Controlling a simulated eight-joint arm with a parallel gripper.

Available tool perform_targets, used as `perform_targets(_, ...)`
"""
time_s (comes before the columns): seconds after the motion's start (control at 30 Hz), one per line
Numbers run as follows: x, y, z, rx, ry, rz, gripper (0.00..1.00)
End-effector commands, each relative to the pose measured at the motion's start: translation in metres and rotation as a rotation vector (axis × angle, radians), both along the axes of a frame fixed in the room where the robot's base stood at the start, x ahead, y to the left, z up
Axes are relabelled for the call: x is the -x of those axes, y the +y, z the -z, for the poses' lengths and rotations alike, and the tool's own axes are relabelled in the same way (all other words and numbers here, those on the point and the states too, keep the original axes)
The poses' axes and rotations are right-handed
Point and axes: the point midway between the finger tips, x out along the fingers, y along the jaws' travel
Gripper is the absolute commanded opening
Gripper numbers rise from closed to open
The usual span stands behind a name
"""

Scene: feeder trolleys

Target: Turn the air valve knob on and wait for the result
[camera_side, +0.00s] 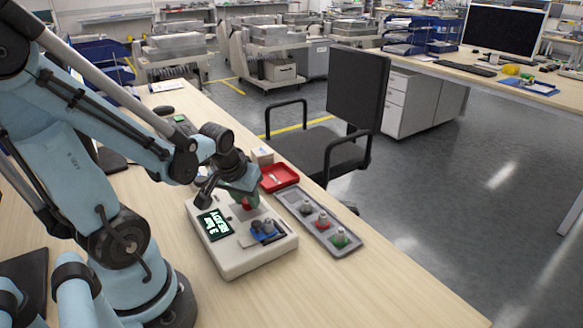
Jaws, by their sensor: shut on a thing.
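A white box-shaped device (236,263) stands on the wooden bench. It has a dark display (214,225) with green lettering that is small and turned; it seems to include "READY". A small red knob (247,204) sits on its top, under my gripper (246,200). My gripper points down at it and is shut on it; the fingers hide most of the knob, so its turn angle cannot be told. A blue and dark fitting (266,229) is on the device's top at the front right.
A grey tray (344,249) with several small fittings with coloured bases lies right of the device. A red tray (278,185) and a small box (262,155) are behind. An office chair (321,150) stands at the bench edge. The front bench is clear.

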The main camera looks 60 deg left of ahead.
Motion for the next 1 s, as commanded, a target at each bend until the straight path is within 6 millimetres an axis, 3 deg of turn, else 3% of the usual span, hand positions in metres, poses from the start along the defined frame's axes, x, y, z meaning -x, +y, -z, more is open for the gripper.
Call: perform_targets(1.0,0.0009,0.0051,0.0002,0.000,0.001,0.898,0.00)
